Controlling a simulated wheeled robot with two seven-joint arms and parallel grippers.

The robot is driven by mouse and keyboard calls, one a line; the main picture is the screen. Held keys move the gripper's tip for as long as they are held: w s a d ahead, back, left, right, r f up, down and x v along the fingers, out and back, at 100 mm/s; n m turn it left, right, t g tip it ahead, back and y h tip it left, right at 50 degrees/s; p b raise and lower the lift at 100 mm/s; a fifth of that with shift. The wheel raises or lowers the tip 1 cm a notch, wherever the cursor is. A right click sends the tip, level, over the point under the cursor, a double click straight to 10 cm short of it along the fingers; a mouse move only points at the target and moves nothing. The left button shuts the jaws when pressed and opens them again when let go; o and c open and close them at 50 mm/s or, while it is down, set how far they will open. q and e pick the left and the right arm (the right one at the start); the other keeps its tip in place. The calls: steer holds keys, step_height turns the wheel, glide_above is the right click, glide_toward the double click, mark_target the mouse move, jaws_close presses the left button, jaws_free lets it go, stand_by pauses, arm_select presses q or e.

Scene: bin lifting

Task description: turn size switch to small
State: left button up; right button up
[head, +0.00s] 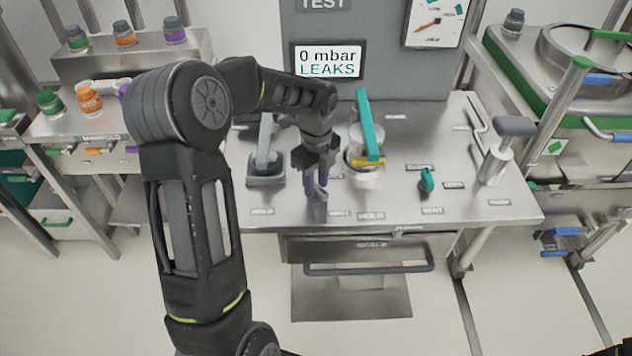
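My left gripper (316,186) points down over the steel bench of the test station, at its front middle. A small purple part (311,189) shows at its fingertips and is probably the size switch. The fingers and wrist hide most of it, so I cannot tell which way it is turned. A label (340,213) just right of it is too blurred to read surely. I cannot tell whether the fingers are apart or closed on the purple part.
A grey clamp-like device (266,168) stands left of my gripper. A pot with a teal lever (369,125), a teal knob (426,180) and a grey-handled pump (497,160) stand to the right. The screen (328,62) reads "0 mbar LEAKS". A drawer handle (370,268) juts out below.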

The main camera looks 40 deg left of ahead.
mark_target(316, 186)
arm_select(q)
steer(key=shift+o, duration=1.1)
step_height(316, 186, up, 8)
steer(key=shift+f+b, duration=0.1)
steer(key=shift+b, duration=0.45)
